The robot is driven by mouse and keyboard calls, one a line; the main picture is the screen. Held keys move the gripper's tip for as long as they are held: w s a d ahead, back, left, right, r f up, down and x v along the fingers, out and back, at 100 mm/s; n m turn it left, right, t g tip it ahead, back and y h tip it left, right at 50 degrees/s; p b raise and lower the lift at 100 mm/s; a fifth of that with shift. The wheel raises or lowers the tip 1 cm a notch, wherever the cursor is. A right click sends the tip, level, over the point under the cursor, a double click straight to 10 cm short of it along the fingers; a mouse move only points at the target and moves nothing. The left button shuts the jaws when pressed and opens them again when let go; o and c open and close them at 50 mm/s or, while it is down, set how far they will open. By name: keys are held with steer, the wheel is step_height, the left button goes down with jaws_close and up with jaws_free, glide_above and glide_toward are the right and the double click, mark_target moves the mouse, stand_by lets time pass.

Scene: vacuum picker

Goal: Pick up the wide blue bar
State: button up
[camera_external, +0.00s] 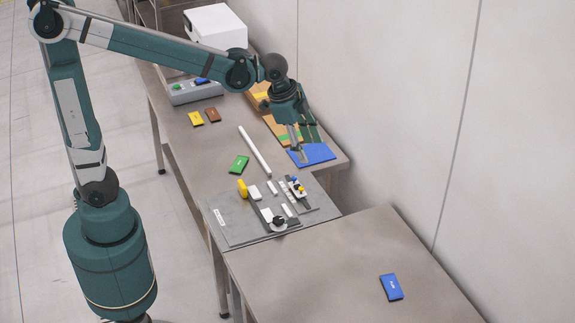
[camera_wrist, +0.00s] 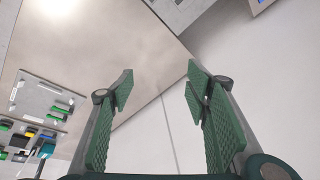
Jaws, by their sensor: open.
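A small blue block (camera_external: 391,287) with a white mark lies flat and alone on the near right table. A wider, flat blue piece (camera_external: 318,154) lies at the right edge of the far bench, close under my gripper (camera_external: 306,148). In the wrist view my gripper (camera_wrist: 160,80) is open, its green ribbed pads wide apart with nothing between them.
A grey board (camera_external: 232,222) with small parts lies on the bench; it also shows in the wrist view (camera_wrist: 45,100). Green (camera_external: 239,164), yellow (camera_external: 196,118) and brown (camera_external: 213,115) blocks and a white rod (camera_external: 254,150) lie nearby. The wall (camera_external: 400,100) runs along the right.

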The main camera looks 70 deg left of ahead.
steer(key=w+d+f+m, duration=0.3)
steer(key=w+d+f, duration=0.1)
steer(key=w+d, duration=0.35)
steer(key=m+g+y, duration=0.1)
steer(key=m+g, duration=0.3)
steer(key=m, duration=0.4)
glide_toward(392, 285)
steer(key=shift+s, duration=0.1)
steer(key=shift+d+f, duration=0.15)
steer(key=shift+f, duration=0.05)
steer(key=shift+f, duration=0.1)
steer(key=shift+f, duration=1.2)
steer(key=shift+f, duration=0.1)
steer(key=shift+f+b, duration=0.4)
steer(key=shift+f, duration=2.1)
